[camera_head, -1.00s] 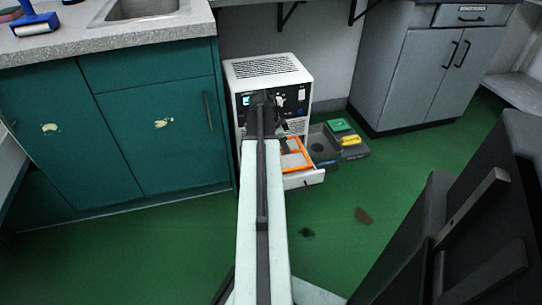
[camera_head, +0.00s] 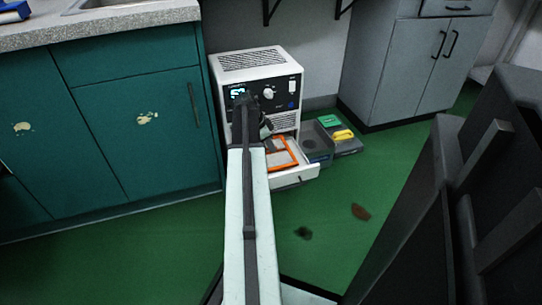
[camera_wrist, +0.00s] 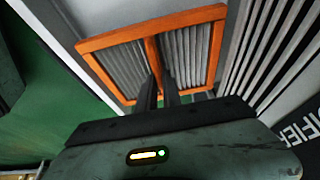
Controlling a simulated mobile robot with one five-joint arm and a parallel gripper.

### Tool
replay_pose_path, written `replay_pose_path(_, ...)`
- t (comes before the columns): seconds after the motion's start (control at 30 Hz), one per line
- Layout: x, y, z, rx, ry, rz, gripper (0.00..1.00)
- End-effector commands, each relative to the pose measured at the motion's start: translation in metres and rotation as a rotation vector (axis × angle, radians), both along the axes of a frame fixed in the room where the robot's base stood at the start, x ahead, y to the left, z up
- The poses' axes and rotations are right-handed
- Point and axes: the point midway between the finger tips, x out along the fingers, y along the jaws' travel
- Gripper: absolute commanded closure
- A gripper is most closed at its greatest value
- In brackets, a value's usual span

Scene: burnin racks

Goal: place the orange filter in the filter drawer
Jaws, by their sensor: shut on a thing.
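The orange filter (camera_head: 289,151), an orange frame with grey pleats and a middle bar, is over the open white filter drawer (camera_head: 300,179) at the foot of the white machine. In the wrist view the filter (camera_wrist: 152,50) lies ahead of my gripper (camera_wrist: 160,92), whose fingers are shut on its middle bar. A pale drawer wall (camera_wrist: 88,68) runs beside the filter's left side. My arm hides the left part of filter and drawer in the head view. I cannot tell whether the filter touches the drawer floor.
The white machine (camera_head: 255,62) with knob and display stands behind the drawer. A grey bin (camera_head: 316,142) and a tray with a green and a yellow item (camera_head: 343,135) are to its right. Teal cabinets (camera_head: 130,130) stand left.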

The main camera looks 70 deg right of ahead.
Motion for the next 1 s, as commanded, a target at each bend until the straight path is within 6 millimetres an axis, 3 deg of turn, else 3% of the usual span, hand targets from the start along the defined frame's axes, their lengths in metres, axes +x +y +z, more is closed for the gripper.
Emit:
replay_pose_path(0.03, -0.002, -0.001, -0.015, 0.0, 0.0, -0.002, 1.0)
replay_pose_path(0.2, -0.006, -0.003, -0.046, 0.0, 0.0, -0.01, 1.0)
replay_pose_path(0.6, -0.01, -0.008, -0.047, 0.0, 0.0, -0.017, 1.0)
replay_pose_path(0.7, -0.011, -0.009, -0.046, 0.0, 0.0, -0.017, 0.69)
replay_pose_path(1.0, -0.011, -0.009, -0.045, 0.0, 0.0, -0.018, 0.69)
